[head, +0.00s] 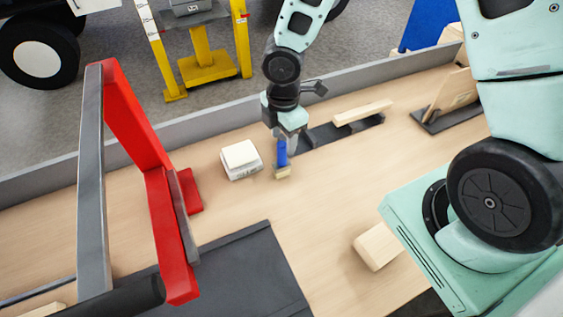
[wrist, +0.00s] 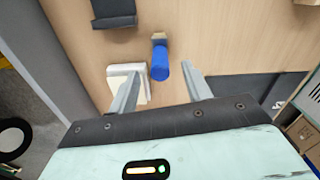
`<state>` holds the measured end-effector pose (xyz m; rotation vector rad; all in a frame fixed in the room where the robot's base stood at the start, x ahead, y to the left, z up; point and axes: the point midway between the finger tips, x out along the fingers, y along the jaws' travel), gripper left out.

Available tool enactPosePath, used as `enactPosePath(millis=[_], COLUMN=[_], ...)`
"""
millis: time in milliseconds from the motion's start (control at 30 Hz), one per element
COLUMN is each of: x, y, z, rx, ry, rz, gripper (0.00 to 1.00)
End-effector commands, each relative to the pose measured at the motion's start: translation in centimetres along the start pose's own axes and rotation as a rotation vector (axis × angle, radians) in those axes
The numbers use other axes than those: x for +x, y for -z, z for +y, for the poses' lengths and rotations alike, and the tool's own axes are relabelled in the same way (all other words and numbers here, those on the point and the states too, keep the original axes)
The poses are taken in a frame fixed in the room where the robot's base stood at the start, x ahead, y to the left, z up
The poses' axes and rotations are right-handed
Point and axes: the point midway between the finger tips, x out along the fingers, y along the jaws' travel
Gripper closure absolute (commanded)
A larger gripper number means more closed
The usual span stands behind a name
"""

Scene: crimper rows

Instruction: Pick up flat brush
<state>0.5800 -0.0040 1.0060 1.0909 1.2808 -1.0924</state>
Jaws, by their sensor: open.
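The flat brush (head: 282,154) has a blue handle and a pale tan end, and is on the wooden table near its middle. In the wrist view the blue handle of the brush (wrist: 161,66) shows between the finger lines, with the tan end beyond it. My gripper (head: 287,138) is open, right at the brush in the head view. In the wrist view my gripper (wrist: 160,76) has a finger on each side of the blue handle, with gaps showing. I cannot tell whether either finger touches it. The gripper partly hides the handle's top in the head view.
A small white block stack (head: 241,161) sits close left of the brush. A dark tray (head: 318,136) with a wooden strip (head: 363,112) lies to the right. A red frame (head: 150,150) stands left. A wooden block (head: 377,246) lies front right. A grey wall (head: 140,147) edges the table.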

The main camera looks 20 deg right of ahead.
Motion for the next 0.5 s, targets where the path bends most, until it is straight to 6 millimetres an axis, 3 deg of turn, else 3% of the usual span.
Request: enactPosePath(millis=[267,500], x=[2.1,5.6], y=[0.1,0.2], z=[0.0,0.1], rx=[-0.002,-0.002], ry=[0.002,0.002], rz=[0.0,-0.001], gripper=[0.51,0.51])
